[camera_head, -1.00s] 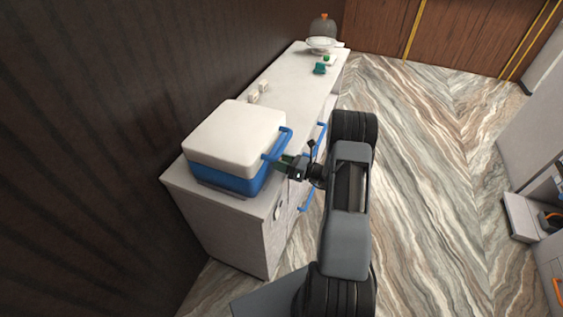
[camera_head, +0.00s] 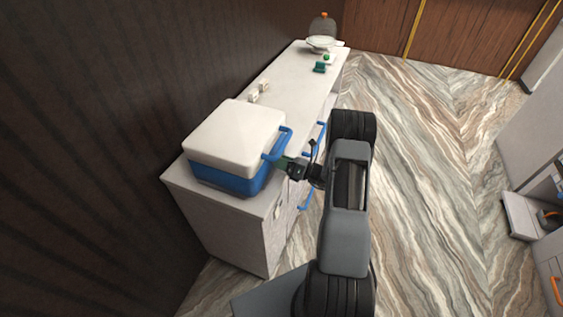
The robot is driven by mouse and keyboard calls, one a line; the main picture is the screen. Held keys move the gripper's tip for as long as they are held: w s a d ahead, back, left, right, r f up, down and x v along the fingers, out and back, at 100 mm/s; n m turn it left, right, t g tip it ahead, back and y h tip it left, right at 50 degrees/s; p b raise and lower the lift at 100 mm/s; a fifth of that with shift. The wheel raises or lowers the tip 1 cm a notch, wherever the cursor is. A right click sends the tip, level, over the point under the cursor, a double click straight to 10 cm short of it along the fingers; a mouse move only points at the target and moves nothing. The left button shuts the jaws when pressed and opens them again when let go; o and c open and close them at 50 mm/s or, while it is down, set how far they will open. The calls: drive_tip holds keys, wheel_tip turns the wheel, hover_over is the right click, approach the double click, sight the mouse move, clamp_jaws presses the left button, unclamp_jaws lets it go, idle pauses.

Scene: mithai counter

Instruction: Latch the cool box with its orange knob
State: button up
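The cool box (camera_head: 233,148) has a white lid and a blue body and sits on the near end of the white counter. Its lid looks down. A blue handle (camera_head: 288,139) sticks out from its right side. My gripper (camera_head: 284,165) is at that right side, just below the handle, at or very near the box's front face. Its fingers are small and partly dark, so I cannot tell whether they are open or shut. I see no orange knob on the box; that face is partly hidden by the handle and my gripper.
The counter (camera_head: 299,83) runs away toward the back, with small white blocks (camera_head: 260,90), a green item (camera_head: 319,67) and a white bowl (camera_head: 321,43) on it. Blue handles (camera_head: 304,200) stick out from its front. Marbled floor is clear to the right; a drawer (camera_head: 527,217) stands open there.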

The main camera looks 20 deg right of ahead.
drive_tip(key=o, duration=0.9)
drive_tip(key=shift+o, duration=0.2)
drive_tip(key=b+v, duration=0.3)
drive_tip(key=v, duration=1.1)
drive_tip(key=shift+a, duration=0.15)
